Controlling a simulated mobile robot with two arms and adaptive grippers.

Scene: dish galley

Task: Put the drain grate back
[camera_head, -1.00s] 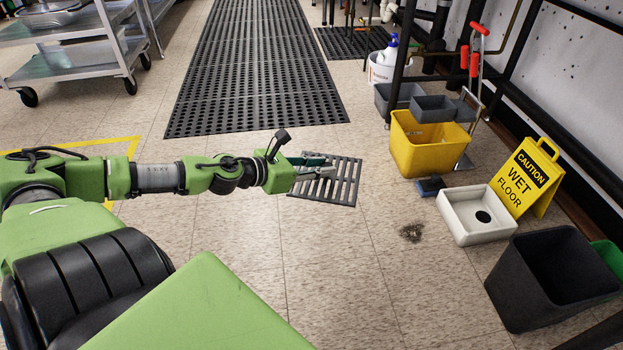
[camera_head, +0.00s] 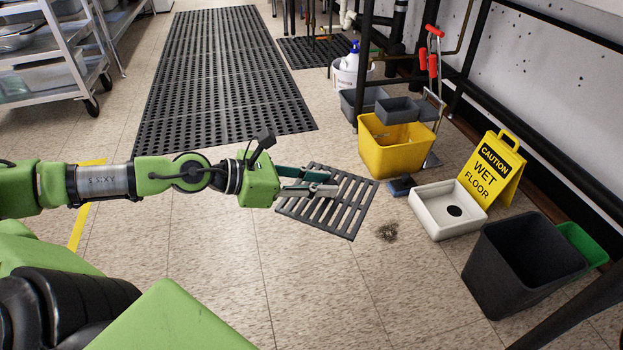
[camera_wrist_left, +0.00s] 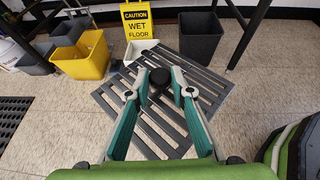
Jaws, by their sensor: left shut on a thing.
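The drain grate (camera_head: 313,227) is a dark grey slatted square, held by my left gripper (camera_head: 325,188) in the head view. It also shows in the left wrist view (camera_wrist_left: 208,76), spread out under and beyond the fingers. The fingers (camera_wrist_left: 160,92) are shut on it around a dark round knob (camera_wrist_left: 160,77). The grate seems to be above the floor; its exact height is unclear. A white square floor sink (camera_head: 428,207) with a dark round hole stands to its right, open on top. My right gripper is not in view.
A dark stain (camera_head: 386,232) lies on the tiles between grate and sink. Around the sink are a blue sponge-like block (camera_head: 401,186), yellow bucket (camera_head: 397,153), wet floor sign (camera_head: 494,170) and black bin (camera_head: 510,275). The tiles in front are clear.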

